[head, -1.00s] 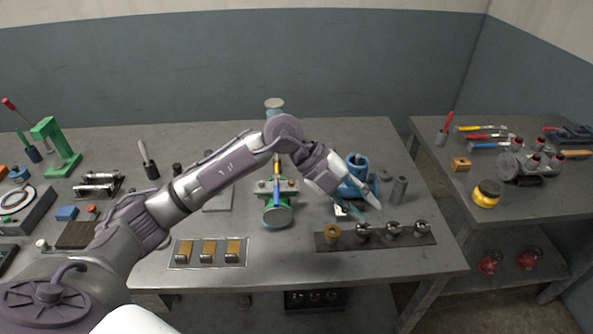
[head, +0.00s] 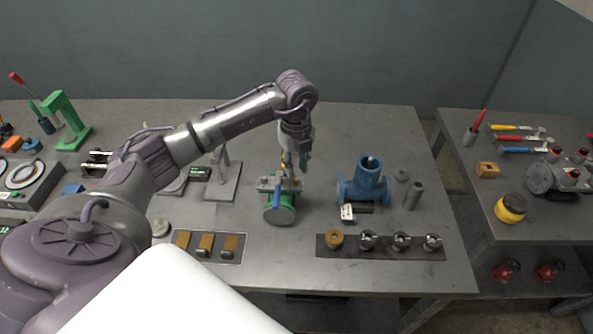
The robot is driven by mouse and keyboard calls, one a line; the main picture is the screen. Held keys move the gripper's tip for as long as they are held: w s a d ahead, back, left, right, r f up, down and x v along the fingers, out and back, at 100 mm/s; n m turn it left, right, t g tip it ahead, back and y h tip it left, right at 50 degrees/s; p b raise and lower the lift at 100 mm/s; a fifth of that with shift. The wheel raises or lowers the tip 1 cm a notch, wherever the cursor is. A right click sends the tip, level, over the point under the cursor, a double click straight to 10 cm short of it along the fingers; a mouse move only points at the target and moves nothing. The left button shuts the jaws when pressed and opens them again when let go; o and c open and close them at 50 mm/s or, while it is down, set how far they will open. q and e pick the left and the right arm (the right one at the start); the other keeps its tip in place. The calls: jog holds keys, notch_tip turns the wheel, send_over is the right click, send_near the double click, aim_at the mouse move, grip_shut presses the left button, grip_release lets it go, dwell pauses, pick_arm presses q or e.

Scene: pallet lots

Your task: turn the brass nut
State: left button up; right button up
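A brass-coloured ring-shaped nut (head: 334,240) sits at the left end of a dark strip (head: 383,252) near the table's front edge, beside several steel fittings. My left gripper (head: 297,168) points down just behind and above a green fixture (head: 279,213) with a blue handle, left of the nut and farther back. It is clearly apart from the nut. Its fingers are small and seen edge-on, so I cannot tell their gap. I see nothing held in them. My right gripper is out of view.
A blue pipe fitting (head: 352,190) and a grey cylinder (head: 413,195) stand behind the strip. A tray of brass-topped blocks (head: 241,258) lies left of it. Bare tabletop lies between green fixture and strip.

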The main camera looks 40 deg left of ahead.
aim_at(296, 179)
pick_arm(q)
notch_tip(296, 179, down, 2)
jog(key=shift+f, duration=0.25)
jog(key=shift+s+f+p, duration=0.15)
jog(key=shift+f+p, duration=0.2)
jog(key=shift+f, duration=0.35)
jog(key=shift+c, duration=0.5)
grip_shut()
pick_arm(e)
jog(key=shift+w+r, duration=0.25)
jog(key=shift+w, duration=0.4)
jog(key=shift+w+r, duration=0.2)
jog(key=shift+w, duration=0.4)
